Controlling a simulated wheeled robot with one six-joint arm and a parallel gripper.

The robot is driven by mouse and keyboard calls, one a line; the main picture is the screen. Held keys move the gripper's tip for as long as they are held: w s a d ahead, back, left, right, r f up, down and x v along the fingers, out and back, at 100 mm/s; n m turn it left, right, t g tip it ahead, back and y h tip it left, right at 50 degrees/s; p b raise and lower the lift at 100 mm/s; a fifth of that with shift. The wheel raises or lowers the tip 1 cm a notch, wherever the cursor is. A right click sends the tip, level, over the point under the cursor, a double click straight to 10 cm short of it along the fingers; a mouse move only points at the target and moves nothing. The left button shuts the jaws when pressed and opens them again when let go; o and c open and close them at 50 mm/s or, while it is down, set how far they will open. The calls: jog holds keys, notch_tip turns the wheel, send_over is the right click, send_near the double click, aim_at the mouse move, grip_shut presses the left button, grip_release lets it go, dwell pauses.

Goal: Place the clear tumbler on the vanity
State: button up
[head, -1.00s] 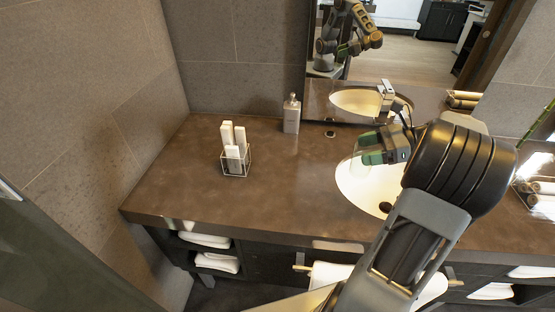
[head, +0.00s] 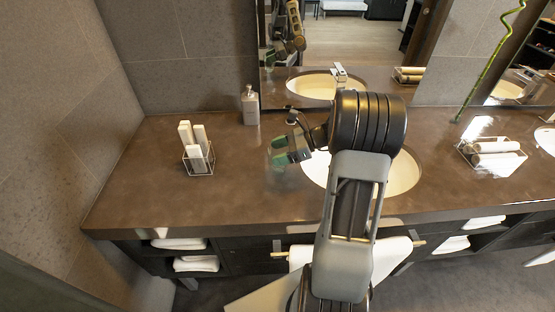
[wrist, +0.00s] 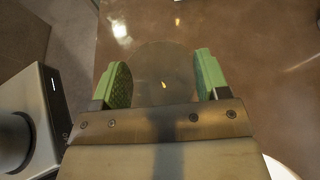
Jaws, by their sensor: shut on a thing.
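My gripper (head: 287,151), with green finger pads, is to the left of the sink basin, over the brown vanity (head: 140,185). It is shut on the clear tumbler (head: 282,172), which is faint and hard to make out in the head view. In the wrist view the tumbler (wrist: 160,62) shows as a see-through round outline between the two green pads of my gripper (wrist: 163,80). The vanity surface (wrist: 250,35) shows behind and through it. I cannot tell whether the tumbler's base touches the vanity or is a little above it.
A wire holder with white boxes (head: 196,153) stands to the left. A grey bottle (head: 250,106) stands by the mirror. The sink basin (head: 405,175) is at the right, then a tray with rolled towels (head: 494,149).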

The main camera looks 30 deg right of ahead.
jog(key=shift+w+a+f, duration=0.1)
jog(key=shift+a+f, duration=0.1)
jog(key=shift+f, duration=0.05)
jog(key=shift+a+f, duration=0.1)
jog(key=shift+f, duration=1.55)
jog(key=shift+f, duration=0.2)
jog(key=o, duration=1.3)
jog(key=shift+r, duration=0.1)
